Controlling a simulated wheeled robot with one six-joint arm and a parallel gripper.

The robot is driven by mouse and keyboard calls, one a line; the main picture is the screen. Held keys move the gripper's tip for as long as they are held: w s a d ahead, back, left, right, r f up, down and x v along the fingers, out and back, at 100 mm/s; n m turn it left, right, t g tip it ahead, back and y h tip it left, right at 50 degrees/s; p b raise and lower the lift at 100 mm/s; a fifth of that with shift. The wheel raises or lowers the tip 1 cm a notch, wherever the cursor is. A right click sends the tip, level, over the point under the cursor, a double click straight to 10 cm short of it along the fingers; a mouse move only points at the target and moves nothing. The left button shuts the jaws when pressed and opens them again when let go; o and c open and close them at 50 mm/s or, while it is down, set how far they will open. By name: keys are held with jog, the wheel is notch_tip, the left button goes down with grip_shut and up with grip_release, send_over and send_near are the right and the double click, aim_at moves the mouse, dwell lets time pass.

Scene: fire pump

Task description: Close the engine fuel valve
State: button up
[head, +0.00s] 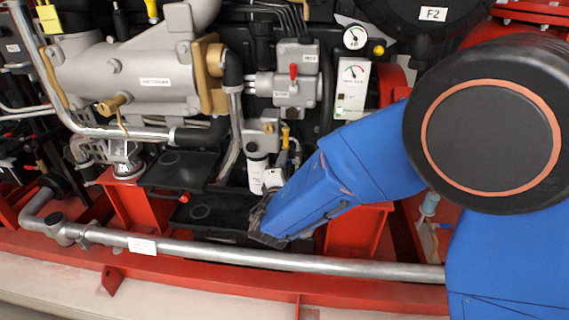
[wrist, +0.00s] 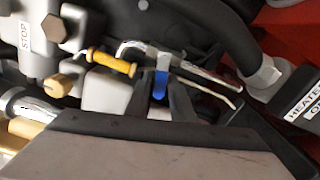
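No label naming the engine fuel valve is readable. In the wrist view a small blue lever-like piece (wrist: 160,84) shows between the dark fingers of my gripper (wrist: 162,92). The fingers stand close on either side of it; I cannot tell whether they press on it. A yellow handle (wrist: 112,62) lies just left of the fingers, apart from them. In the head view a yellow handle (head: 285,138) stands upright beside the engine's filter, above my arm's end. There my fingers are hidden or too dark to make out.
A silver pipe (head: 290,262) runs along the red base frame below my arm. A white filter (head: 257,174) stands close by. In the wrist view a dark hose (wrist: 215,45) and a heater label (wrist: 303,108) are at right, and a STOP-labelled grey housing (wrist: 50,28) at left.

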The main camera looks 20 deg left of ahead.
grip_shut()
jog(key=shift+r+m, duration=0.25)
jog(key=shift+m, duration=0.5)
jog(key=shift+r+m, duration=0.25)
jog(key=shift+m, duration=0.5)
grip_release()
jog(key=v, duration=1.7)
jog(key=shift+s, duration=0.25)
